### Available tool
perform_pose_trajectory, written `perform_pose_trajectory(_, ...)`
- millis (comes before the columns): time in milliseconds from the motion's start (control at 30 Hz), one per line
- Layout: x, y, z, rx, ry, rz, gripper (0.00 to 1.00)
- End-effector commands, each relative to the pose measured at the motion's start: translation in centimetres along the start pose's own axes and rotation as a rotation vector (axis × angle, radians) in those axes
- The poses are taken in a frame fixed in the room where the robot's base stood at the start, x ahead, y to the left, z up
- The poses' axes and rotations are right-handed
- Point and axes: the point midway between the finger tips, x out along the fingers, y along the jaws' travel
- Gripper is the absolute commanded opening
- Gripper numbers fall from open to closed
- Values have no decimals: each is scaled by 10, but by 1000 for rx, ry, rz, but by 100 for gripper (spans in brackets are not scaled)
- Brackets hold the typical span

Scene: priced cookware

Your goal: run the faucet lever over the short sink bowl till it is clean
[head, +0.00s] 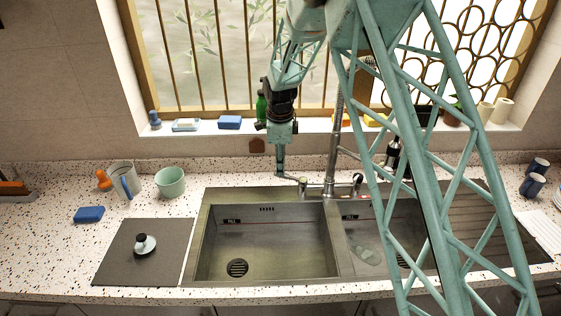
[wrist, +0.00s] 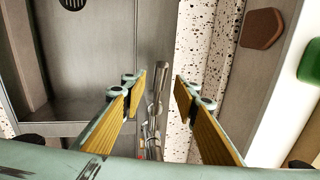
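The metal faucet (head: 331,150) rises behind the sink, near the divider between its two bowls. A thin metal lever (head: 291,178) reaches left from its base, and a knob (head: 357,180) stands at its right. My gripper (head: 280,174) points down at the lever's left end; contact cannot be told. In the wrist view my gripper (wrist: 156,84) is open, with metal faucet parts (wrist: 154,105) showing between and beyond its yellow-padded fingers. The right bowl (head: 352,222), seemingly the shorter, is partly hidden by my arm. A pale patch or object (head: 366,256) lies in it.
The wide left bowl (head: 262,245) looks empty. A dark board (head: 118,258) holds a small knobbed item (head: 145,244). Bottles and sponges line the sill.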

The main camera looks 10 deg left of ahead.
Motion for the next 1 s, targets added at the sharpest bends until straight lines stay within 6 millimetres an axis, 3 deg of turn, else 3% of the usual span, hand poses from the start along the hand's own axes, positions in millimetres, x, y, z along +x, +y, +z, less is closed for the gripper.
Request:
perform_pose_trajectory(500,42,0,0,0,0,1,28)
perform_pose_trajectory(1000,48,0,0,0,0,0,28)
